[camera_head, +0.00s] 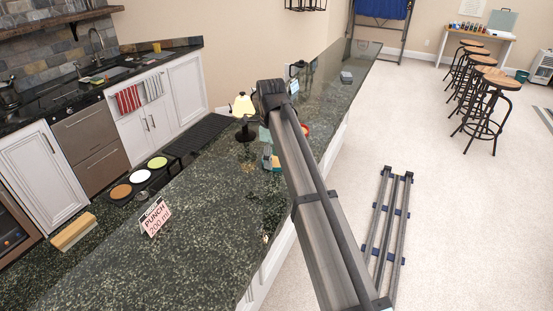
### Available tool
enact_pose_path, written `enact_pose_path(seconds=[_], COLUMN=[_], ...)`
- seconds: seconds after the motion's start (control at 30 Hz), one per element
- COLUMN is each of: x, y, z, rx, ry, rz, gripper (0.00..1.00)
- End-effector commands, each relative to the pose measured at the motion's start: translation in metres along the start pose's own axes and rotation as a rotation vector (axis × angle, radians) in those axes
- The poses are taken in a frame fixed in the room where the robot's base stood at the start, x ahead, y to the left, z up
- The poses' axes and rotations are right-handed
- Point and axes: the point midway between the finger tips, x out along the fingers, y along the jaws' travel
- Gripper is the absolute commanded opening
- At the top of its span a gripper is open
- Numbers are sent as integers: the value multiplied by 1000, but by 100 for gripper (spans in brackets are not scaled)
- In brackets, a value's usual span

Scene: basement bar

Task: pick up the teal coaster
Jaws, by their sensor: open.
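A small pale teal patch (264,134), possibly the teal coaster, shows on the dark granite bar counter (215,225), just left of my arm. My arm covers part of this area, so its full shape cannot be told. A small teal item with yellow and orange parts (270,162) sits just nearer, also against the arm's left edge in the picture. My arm reaches from the lower right up over the counter. I cannot make out my gripper's fingers; the arm hides the space behind it.
A yellow-shaded lamp (243,106) stands left of the arm's far end. A red round thing (305,130) is at its right. A punch sign (155,217) stands on the near counter. Orange, white and green discs (140,176) lie at left. The counter's middle front is clear.

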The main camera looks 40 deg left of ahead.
Motion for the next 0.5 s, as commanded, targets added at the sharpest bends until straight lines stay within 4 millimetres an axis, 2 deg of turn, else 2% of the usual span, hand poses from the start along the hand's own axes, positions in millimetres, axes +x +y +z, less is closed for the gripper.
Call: enact_pose_path(seconds=[0.17, 0.4, 0.47, 0.5], x=[18, 21, 21, 21], y=[1, 0, 0, 0], z=[-1, 0, 0, 0], rx=[0, 0, 0, 0], ry=[0, 0, 0, 0], rz=[1, 0, 0, 0], gripper=[61, 61, 40, 26])
